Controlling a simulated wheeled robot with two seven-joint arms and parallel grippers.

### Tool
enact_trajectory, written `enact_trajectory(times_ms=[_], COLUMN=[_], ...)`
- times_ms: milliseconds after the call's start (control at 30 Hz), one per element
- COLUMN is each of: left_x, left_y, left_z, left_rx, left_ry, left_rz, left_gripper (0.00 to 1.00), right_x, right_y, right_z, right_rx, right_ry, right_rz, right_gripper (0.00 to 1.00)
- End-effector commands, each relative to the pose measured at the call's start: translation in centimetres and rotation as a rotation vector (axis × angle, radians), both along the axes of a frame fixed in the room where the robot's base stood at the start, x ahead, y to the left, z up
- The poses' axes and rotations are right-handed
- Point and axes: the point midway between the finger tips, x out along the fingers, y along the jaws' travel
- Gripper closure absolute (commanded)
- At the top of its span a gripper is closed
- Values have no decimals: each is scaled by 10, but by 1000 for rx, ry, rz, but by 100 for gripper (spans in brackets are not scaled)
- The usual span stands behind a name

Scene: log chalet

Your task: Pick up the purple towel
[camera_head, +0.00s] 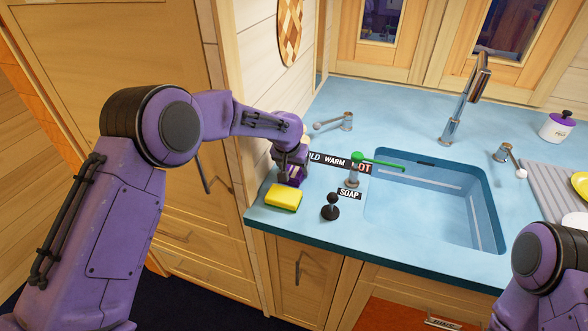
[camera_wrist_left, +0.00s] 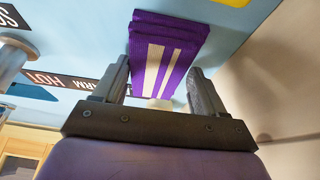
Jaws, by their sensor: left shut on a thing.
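The purple towel (camera_wrist_left: 190,35) is folded, with pale stripes, and shows between the two fingers of my left gripper (camera_wrist_left: 161,82) in the left wrist view. The gripper is shut on it. In the head view my left gripper (camera_head: 291,168) is at the left end of the blue counter, behind the yellow sponge. Only a little of the towel (camera_head: 296,173) shows there, and the gripper hides most of it. I cannot tell whether the towel touches the counter. My right gripper is out of view.
The yellow sponge (camera_head: 283,197) lies in front of the gripper near the counter's left edge. A black knob (camera_head: 331,208), a soap dispenser with a green spout (camera_head: 355,164) and a tap handle (camera_head: 337,121) stand nearby. The sink (camera_head: 440,205) is to the right. The wooden wall (camera_head: 278,85) is close at left.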

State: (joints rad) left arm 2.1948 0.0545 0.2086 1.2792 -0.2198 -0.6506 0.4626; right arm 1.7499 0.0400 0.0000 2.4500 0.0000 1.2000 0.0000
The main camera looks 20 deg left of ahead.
Motion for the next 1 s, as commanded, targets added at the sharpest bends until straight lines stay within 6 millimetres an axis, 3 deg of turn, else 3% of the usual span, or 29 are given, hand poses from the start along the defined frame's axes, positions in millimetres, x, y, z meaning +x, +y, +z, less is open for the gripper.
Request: enact_trajectory(times_ms=[167,367,567,800,1000], left_x=[0,-3,-39,-90,-107], left_y=[1,-3,-32,-73,-87], left_z=[4,36,90,117,128], left_rx=[1,-1,3,4,1], left_ry=[1,-3,-6,-1,1], left_rz=[0,-1,-2,-2,0], left_gripper=[57,57,57,57,57], right_x=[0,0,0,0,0], right_y=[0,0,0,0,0], right_z=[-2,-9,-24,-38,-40], right_rx=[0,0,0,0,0], right_ry=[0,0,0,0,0], right_rz=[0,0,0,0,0], right_gripper=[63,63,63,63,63])
